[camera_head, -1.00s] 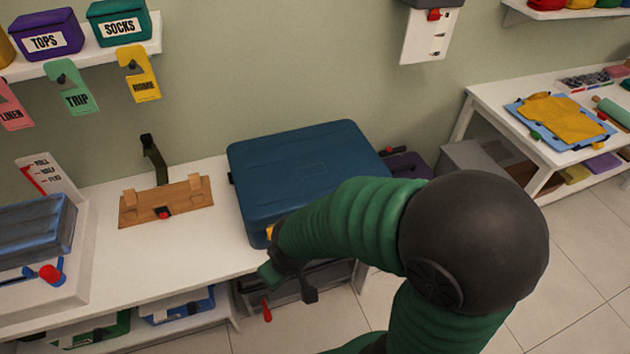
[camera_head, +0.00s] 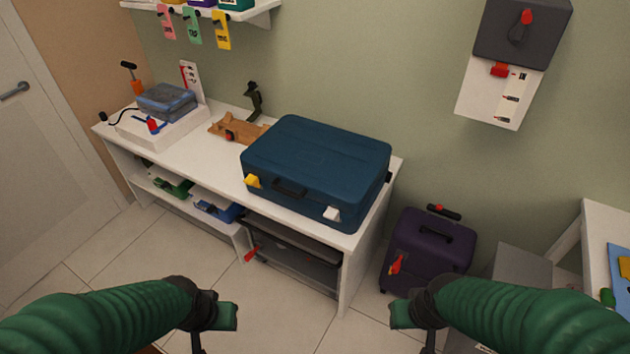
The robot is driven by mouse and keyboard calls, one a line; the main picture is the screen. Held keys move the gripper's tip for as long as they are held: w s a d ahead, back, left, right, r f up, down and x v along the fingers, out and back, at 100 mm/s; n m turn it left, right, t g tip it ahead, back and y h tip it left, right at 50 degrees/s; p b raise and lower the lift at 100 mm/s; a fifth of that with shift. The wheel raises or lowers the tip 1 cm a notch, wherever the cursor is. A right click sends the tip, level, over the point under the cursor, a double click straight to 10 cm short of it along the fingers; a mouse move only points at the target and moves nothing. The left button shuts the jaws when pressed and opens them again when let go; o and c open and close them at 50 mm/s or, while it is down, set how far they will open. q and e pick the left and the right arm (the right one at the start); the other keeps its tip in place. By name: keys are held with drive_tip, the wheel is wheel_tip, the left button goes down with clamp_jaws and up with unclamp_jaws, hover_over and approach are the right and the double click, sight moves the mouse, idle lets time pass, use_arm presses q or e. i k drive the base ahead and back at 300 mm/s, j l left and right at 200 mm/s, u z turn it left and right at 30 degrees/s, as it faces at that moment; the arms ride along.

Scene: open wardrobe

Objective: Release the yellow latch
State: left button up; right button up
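A closed dark blue suitcase (camera_head: 318,155) lies flat on the white bench. The yellow latch (camera_head: 253,181) is at the left end of its front side. It looks slightly tilted outward; I cannot tell whether it is fastened. A white latch (camera_head: 332,213) is at the right end of the same side, with a dark handle (camera_head: 290,188) between them. My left gripper (camera_head: 226,316) is in front of the bench, low and well apart from the yellow latch. My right gripper (camera_head: 402,314) is farther right, also clear of the suitcase. Neither shows its finger gap clearly.
The white bench (camera_head: 190,150) also holds a wooden stand (camera_head: 235,128) and a blue folded bundle (camera_head: 166,101). A purple case (camera_head: 430,250) stands on the floor to the right. Open tile floor lies in front of the bench.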

sight(251, 180)
drive_tip(key=k+l, duration=0.1)
drive_tip(key=i+j, duration=0.1)
drive_tip(key=j, duration=0.3)
drive_tip(key=i+j, duration=0.1)
drive_tip(key=j, duration=0.3)
drive_tip(key=i+j, duration=0.1)
drive_tip(key=j, duration=0.3)
drive_tip(key=i+j, duration=0.1)
drive_tip(key=j, duration=0.3)
drive_tip(key=i+j, duration=0.1)
drive_tip(key=j, duration=0.3)
drive_tip(key=i+j, duration=0.15)
drive_tip(key=j, duration=0.25)
drive_tip(key=i+j, duration=0.1)
drive_tip(key=j, duration=0.3)
drive_tip(key=i+j, duration=0.1)
drive_tip(key=j, duration=0.3)
drive_tip(key=u, duration=0.05)
